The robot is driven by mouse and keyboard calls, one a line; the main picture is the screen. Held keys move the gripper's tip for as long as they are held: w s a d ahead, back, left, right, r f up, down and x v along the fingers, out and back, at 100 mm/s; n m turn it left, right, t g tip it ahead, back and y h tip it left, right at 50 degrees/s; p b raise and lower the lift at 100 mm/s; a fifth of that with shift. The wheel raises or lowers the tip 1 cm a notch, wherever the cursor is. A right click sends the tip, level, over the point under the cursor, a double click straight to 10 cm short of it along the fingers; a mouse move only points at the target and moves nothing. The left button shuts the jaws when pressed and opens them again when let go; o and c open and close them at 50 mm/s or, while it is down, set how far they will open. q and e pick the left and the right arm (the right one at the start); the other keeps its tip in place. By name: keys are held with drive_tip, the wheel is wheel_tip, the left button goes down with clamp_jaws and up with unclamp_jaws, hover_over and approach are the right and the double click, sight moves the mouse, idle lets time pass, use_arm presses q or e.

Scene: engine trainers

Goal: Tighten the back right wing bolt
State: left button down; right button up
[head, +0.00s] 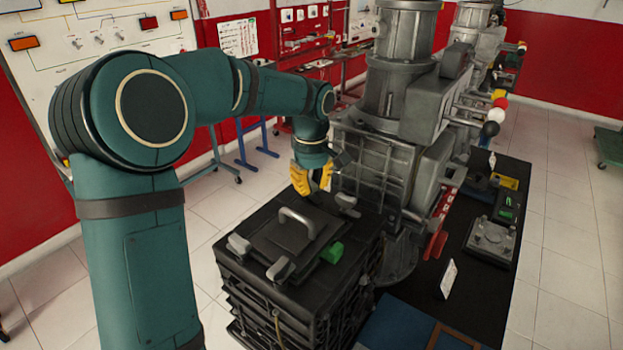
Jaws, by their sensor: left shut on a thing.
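A black ribbed box (300,320) stands in front of me with a dark lid plate (287,236) and a grey handle (296,222) on it. Grey wing bolts sit around the lid: one at the left (239,244), one at the front (281,269) and one at the right of the far side (347,201). My left gripper (312,188), with yellow fingers, points down at the far edge of the lid, left of that far-side bolt. It is shut on a wing bolt, which its fingers mostly hide. My right gripper is out of view.
A green block (332,252) is on the lid's right side. A tall grey engine trainer (400,130) stands close behind and right of the box. A black table (490,270) with parts is at the right.

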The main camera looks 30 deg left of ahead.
use_arm(q)
drive_tip(key=m+p, duration=0.1)
drive_tip(key=m, duration=0.2)
drive_tip(key=shift+s+m, duration=0.15)
drive_tip(key=shift+m, duration=0.25)
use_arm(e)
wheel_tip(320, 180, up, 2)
use_arm(q)
drive_tip(key=m+p, duration=0.1)
drive_tip(key=m, duration=0.2)
drive_tip(key=shift+a+m+p, duration=0.1)
drive_tip(key=shift+m+p, duration=0.2)
drive_tip(key=shift+p, duration=0.05)
drive_tip(key=m+p, duration=0.1)
drive_tip(key=m, duration=0.2)
drive_tip(key=shift+a+f+m+p, duration=0.1)
drive_tip(key=shift+m+p, duration=0.35)
drive_tip(key=shift+m, duration=1.25)
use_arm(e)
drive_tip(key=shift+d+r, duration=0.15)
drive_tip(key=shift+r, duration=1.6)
use_arm(q)
drive_tip(key=c, duration=0.9)
unclamp_jaws()
drive_tip(key=shift+c, duration=0.2)
drive_tip(key=shift+r, duration=0.2)
